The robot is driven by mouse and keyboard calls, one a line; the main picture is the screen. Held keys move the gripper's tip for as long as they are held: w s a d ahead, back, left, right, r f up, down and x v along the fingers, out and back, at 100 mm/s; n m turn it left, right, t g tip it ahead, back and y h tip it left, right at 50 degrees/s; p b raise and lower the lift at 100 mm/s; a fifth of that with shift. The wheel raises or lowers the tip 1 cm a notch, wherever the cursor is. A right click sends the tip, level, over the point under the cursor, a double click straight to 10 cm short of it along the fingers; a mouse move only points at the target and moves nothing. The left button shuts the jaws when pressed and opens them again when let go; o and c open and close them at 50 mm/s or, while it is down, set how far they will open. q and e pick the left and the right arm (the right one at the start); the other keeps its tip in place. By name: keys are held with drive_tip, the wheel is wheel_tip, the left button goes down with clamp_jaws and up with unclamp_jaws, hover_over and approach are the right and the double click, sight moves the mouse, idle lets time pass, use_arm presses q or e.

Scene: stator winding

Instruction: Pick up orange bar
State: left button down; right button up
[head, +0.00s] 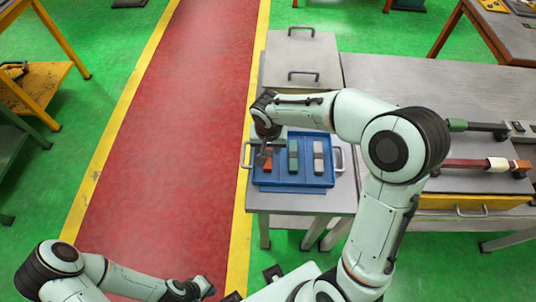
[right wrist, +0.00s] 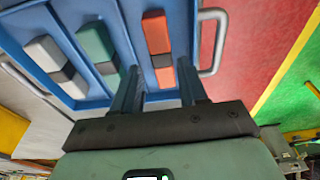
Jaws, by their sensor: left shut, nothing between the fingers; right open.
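The orange bar (head: 268,166) lies in the left part of the blue tray (head: 293,182) in the head view, partly covered by my right gripper (head: 265,153). In the right wrist view, the orange bar (right wrist: 157,35) has a dark middle band, with orange on both sides. My right gripper (right wrist: 159,66) is open there, with one finger toward each side of the bar's near part. Whether the fingers touch it cannot be told. My left gripper (head: 205,287) is shut and empty, low in the head view, far from the tray.
A green bar (head: 293,158) and a whitish bar (head: 318,158) lie beside the orange one in the tray. The tray has grey side handles and stands on a grey table (head: 300,201). A bench (head: 400,80) with winding parts is at right.

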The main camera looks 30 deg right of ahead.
sight(268, 153)
drive_tip(key=f, duration=0.2)
drive_tip(key=w+f, duration=0.1)
drive_tip(key=f, duration=0.1)
drive_tip(key=shift+d+f, duration=0.1)
clamp_jaws()
